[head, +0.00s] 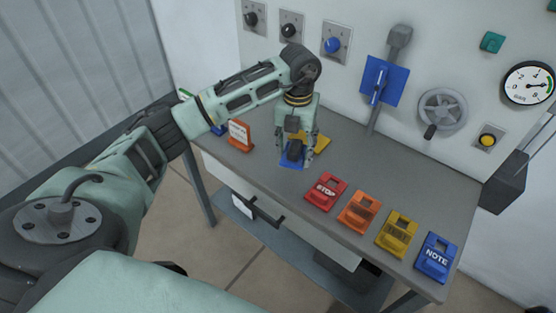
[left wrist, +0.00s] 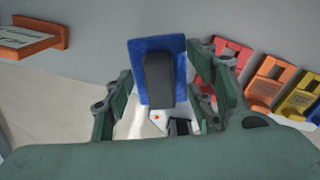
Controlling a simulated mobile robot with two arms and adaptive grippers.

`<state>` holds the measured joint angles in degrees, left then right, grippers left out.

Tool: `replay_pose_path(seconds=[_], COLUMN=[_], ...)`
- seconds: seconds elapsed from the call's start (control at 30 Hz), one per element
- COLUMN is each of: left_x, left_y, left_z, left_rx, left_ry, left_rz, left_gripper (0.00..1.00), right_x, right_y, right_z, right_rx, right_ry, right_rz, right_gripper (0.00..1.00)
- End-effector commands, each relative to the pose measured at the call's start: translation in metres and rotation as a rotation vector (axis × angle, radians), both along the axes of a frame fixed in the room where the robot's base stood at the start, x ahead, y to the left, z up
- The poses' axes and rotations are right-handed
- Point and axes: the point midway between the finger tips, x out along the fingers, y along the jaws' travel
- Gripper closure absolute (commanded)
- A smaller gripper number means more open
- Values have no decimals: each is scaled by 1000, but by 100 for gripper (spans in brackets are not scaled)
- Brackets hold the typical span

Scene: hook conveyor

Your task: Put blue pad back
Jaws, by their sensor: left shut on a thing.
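The blue pad (head: 291,161) has a dark grey block-like handle on its face. My left gripper (head: 297,150) is shut on it, with a finger on either side of the handle, over the front part of the grey bench. In the left wrist view the blue pad (left wrist: 140,85) shows between the two green fingers of the gripper (left wrist: 163,100), its dark handle in the middle. From the head view I cannot tell whether the pad touches the bench top. My right gripper is not in view.
A yellow piece (head: 319,143) lies just behind the pad. A red STOP tag (head: 325,191), orange tag (head: 359,212), yellow tag (head: 396,234) and blue NOTE tag (head: 436,258) line the front edge. An orange sign (head: 240,135) stands left. The rear bench is clear below a blue lever plate (head: 395,84).

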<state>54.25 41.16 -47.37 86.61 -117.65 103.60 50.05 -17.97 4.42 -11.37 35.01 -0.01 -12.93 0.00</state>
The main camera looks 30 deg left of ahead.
Motion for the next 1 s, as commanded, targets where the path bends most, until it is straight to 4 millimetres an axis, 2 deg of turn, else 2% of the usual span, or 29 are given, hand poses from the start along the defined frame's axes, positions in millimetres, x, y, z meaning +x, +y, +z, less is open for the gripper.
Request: replay_pose_path(seconds=[0.03, 0.17, 0.3, 0.4, 0.5, 0.67, 0.7, 0.87, 0.9, 1.0], left_x=[-8, -20, -26, -27, -27, -27, -27, -26, -26, -27], left_y=[11, 30, 39, 40, 40, 40, 40, 40, 40, 40], left_z=[-5, -19, -27, -32, -43, -65, -68, -70, -70, -70], left_rx=[2, 2, -1, -1, -1, -2, -1, 0, 0, 0], left_ry=[4, 2, -1, -1, 2, 2, 0, -1, -1, 0], left_rz=[3, 2, 0, -1, 0, 0, -1, -1, -1, -1], left_gripper=[70, 70, 70, 70, 70, 70, 73, 73, 47, 38], right_x=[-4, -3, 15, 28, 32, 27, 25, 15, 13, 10], right_y=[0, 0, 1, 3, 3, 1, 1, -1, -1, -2], right_z=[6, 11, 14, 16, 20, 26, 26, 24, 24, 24], right_rx=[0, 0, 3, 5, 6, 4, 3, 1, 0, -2], right_ry=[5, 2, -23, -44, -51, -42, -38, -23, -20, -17], right_rz=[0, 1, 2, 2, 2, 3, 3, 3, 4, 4], right_gripper=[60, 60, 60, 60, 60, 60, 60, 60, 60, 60])
